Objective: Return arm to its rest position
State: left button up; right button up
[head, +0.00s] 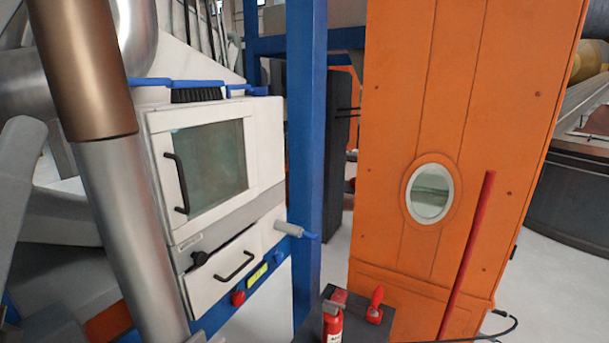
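Neither of my grippers shows in the head view, so I cannot see where they are or what they hold. A smooth grey rounded shape at the left edge may be a link of my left arm, but I cannot tell. The white cabinet (268,195) stands left of centre with its windowed door (160,128) shut. A brush with a blue handle (198,84) lies on top of it. A grey cylinder with a blue tip (289,229) sticks out from its right side.
A blue post (305,150) stands beside the cabinet. A tall orange housing (400,140) with an oval window (430,192) fills the right. A red bar (466,255) leans there. A red bottle (333,325) stands low in the middle. A brown and silver pipe (125,220) crosses the left.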

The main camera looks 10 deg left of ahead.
pick_arm(q)
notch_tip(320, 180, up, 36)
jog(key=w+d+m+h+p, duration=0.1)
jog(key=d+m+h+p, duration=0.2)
jog(key=p, duration=3.4)
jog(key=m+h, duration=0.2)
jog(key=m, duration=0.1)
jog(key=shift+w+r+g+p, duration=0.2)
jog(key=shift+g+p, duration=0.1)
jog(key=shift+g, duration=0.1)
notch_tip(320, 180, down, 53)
jog(key=b, duration=5.3)
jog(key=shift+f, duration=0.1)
